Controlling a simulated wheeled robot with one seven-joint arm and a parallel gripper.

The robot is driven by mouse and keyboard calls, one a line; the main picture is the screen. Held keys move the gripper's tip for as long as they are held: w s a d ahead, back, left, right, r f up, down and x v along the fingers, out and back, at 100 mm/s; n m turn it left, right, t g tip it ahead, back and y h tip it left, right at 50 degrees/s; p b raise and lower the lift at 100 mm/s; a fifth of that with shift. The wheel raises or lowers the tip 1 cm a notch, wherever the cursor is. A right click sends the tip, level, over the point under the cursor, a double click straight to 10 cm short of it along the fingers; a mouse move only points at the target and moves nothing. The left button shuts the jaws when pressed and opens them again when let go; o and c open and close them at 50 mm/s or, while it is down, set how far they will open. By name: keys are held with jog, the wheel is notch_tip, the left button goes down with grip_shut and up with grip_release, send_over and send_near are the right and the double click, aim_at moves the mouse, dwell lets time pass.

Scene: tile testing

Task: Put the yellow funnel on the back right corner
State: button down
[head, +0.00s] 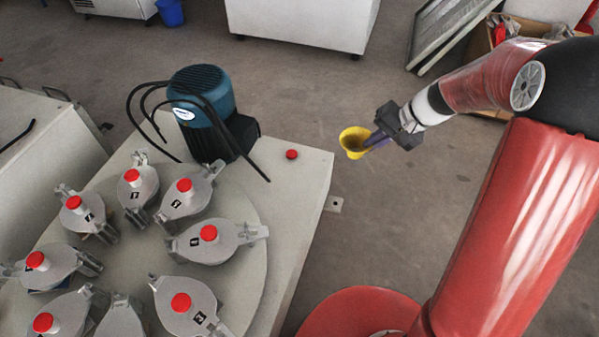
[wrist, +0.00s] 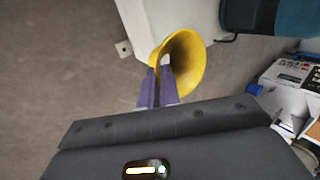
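The yellow funnel (head: 354,142) is held up in the air to the right of the grey machine table (head: 290,190) in the head view. My gripper (head: 376,139) has its purple fingers closed on the funnel, and the wide mouth faces away from my gripper. In the wrist view the funnel (wrist: 184,62) sits at the tips of the purple fingers (wrist: 158,82). The back right corner of the table (head: 322,158) is bare and lies just left of and below the funnel in the head view. A red button (head: 292,154) is near that corner.
A blue-green motor (head: 203,98) with black cables stands on the table left of the corner. Several metal pods with red caps (head: 209,233) ring the round plate. A white cabinet (head: 300,22) stands behind.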

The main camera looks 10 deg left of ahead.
jog(key=s+a+r+m+b, duration=0.1)
jog(key=a+r+b, duration=0.15)
jog(key=a, duration=0.45)
jog(key=s+a+r+b, duration=0.1)
jog(key=s+a+r, duration=0.15)
jog(key=a, duration=0.45)
jog(key=shift+y, duration=0.3)
jog(key=f+b, duration=0.1)
jog(key=f, duration=0.5)
jog(key=f+b, duration=0.2)
jog(key=f, duration=0.4)
jog(key=w+f+b, duration=0.1)
jog(key=f, duration=0.6)
jog(key=shift+a, duration=0.1)
jog(key=shift+f+b, duration=0.1)
jog(key=shift+b, duration=0.3)
jog(key=c, duration=1.6)
grip_release()
